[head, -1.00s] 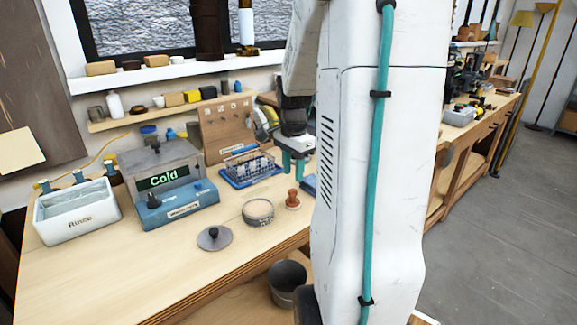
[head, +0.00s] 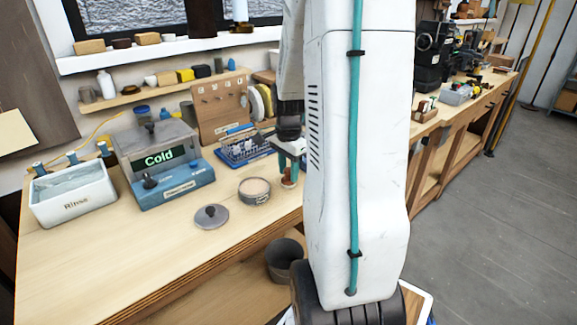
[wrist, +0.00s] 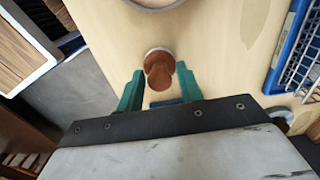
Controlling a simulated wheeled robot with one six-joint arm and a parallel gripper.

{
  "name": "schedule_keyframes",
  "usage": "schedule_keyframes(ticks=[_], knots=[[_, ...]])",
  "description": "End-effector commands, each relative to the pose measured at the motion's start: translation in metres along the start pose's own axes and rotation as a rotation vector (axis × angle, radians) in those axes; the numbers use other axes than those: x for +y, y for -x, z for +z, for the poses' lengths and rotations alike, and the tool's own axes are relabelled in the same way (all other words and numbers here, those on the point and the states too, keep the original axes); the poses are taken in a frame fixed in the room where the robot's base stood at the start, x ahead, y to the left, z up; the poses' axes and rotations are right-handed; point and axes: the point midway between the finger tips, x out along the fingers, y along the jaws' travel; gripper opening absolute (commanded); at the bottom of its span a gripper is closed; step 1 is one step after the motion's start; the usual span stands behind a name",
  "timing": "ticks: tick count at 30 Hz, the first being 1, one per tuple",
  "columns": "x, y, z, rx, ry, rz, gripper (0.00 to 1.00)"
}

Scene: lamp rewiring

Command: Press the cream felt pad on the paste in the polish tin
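The polish tin (head: 254,192) stands open on the bench, with pale beige paste inside; its rim (wrist: 152,5) just enters the top of the wrist view. The pad's reddish-brown wooden handle (wrist: 159,72) stands upright on the bench beside the tin, with a thin pale edge of the pad under it. In the head view the handle (head: 289,183) is partly hidden by my gripper. My gripper (wrist: 160,70) is open and points down, its green fingertips on either side of the handle with gaps visible. My gripper also shows in the head view (head: 291,166).
The tin's lid (head: 211,216) lies on the bench in front of the tin. A blue rack tray (head: 237,153) stands behind it. The Cold box (head: 160,165) and Rinse tub (head: 73,195) are to the left. A grey bin (head: 284,258) sits below the bench edge.

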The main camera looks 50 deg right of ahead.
Motion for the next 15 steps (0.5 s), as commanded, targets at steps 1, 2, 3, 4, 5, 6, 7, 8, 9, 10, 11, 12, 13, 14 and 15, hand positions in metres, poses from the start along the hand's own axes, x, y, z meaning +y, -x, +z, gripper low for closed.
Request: schedule_keyframes(ticks=[1,2,3,4,5,6,7,8,9,10,11,12,13,14,15], knots=[[0.0000,-0.0002,0.0000,0.000,0.000,0.000,0.36],[0.0000,-0.0002,0.0000,0.000,0.000,0.000,0.36],[0.0001,-0.0001,0.0000,0.000,0.000,0.000,0.36],[0.0001,-0.0001,0.0001,0.000,0.000,0.000,0.36],[0.0001,-0.0001,0.0001,0.000,0.000,0.000,0.36],[0.0001,-0.0001,0.0001,0.000,0.000,0.000,0.34],[0.0001,-0.0001,0.0001,0.000,0.000,0.000,0.25],[0.0001,0.0000,0.0001,0.000,0.000,0.000,0.17],[0.0001,0.0000,0.0001,0.000,0.000,0.000,0.07],[0.0001,0.0000,0.0001,0.000,0.000,0.000,0.07],[0.0001,0.0000,0.0001,0.000,0.000,0.000,0.07],[0.0001,0.0000,0.0001,0.000,0.000,0.000,0.07],[0.0001,0.0002,0.0001,0.000,0.000,0.000,0.07],[0.0000,0.0007,0.0001,0.000,0.000,0.000,0.07],[0.0000,0.0021,0.0000,0.000,0.000,0.000,0.07]])
